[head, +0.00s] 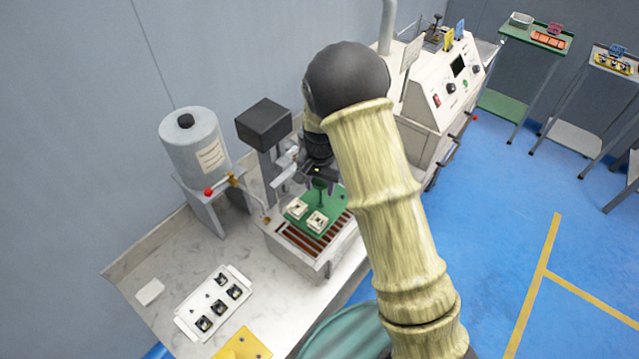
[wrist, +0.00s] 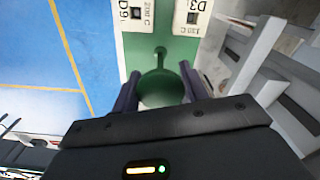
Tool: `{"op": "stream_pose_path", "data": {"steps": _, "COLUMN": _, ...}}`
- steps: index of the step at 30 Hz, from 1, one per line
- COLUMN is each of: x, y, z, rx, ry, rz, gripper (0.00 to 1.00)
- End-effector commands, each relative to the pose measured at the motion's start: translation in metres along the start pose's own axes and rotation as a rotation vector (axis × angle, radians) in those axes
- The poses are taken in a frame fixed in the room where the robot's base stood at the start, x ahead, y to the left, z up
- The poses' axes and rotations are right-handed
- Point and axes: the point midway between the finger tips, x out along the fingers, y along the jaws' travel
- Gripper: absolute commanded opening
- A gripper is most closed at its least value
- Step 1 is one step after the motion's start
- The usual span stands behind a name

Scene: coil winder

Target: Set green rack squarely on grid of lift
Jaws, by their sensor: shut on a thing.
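The green rack (head: 331,222) carries white square blocks with dark centres and has an upright green handle. My gripper (head: 318,178) is shut on that handle from above. In the wrist view my gripper (wrist: 160,88) has one dark finger on each side of the round green handle, with the green rack (wrist: 178,50) and two labelled white blocks beyond it. The lift's grid (head: 295,241) of brown slats shows in front of the rack, on a pale box-shaped base. The rack is over the rear part of the grid; whether it touches cannot be told.
A black-headed column (head: 263,125) stands behind the grid. A grey tank (head: 194,142) with a red-knobbed tap is at left. A white tray (head: 213,302) with several dark parts and a yellow plate (head: 243,345) lie on the marble bench.

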Motion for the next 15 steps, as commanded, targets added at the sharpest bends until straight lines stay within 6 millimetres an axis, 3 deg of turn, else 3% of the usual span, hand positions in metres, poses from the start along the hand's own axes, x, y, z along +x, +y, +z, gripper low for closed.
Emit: {"op": "stream_pose_path", "data": {"steps": 15, "x": 0.051, "y": 0.001, "z": -0.001, "rx": 0.003, "ry": 0.001, "rz": -0.001, "gripper": 0.0}}
